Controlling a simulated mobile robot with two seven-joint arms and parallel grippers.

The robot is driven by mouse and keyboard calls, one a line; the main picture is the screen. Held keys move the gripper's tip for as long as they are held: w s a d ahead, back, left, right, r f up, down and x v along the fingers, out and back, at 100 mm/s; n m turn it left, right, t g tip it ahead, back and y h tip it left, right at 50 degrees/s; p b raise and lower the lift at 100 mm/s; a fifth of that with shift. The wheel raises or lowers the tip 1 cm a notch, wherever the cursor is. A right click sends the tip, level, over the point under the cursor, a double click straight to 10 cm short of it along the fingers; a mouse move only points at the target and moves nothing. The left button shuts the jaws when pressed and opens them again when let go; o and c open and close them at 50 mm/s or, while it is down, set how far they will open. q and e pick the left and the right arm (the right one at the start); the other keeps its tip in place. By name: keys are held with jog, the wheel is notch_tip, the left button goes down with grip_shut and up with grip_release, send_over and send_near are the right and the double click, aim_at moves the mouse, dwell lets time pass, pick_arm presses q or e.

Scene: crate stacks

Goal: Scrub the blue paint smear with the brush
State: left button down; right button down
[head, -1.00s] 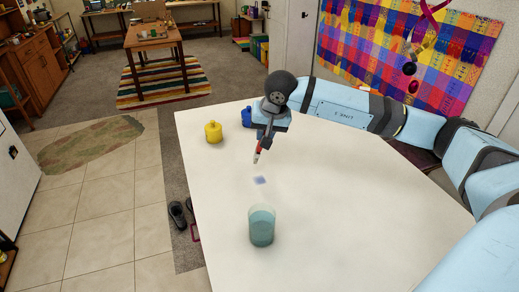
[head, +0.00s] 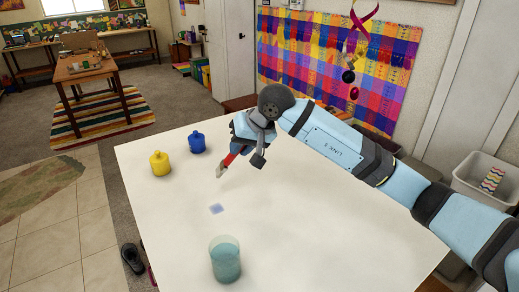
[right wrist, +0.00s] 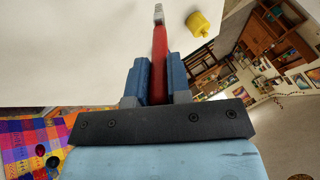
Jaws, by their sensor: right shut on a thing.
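The blue paint smear (head: 216,209) is a small pale blue patch on the white table. My right gripper (head: 240,150) is shut on the red-handled brush (head: 228,161), above the table and beyond the smear. The brush's pale tip points down toward the tabletop, apart from the smear. In the right wrist view the red handle (right wrist: 159,62) sits between the two blue fingers (right wrist: 158,82), with its light tip at the top. My left gripper is not in view.
A glass of teal liquid (head: 225,260) stands near the table's front, close to the smear. A yellow pot (head: 160,164) and a blue pot (head: 197,143) stand at the back left. The white table (head: 330,235) is clear on the right.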

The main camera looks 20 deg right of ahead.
jog(key=shift+f, duration=0.2)
notch_tip(320, 180, down, 4)
jog(key=shift+f+b, duration=0.25)
jog(key=shift+b, duration=0.4)
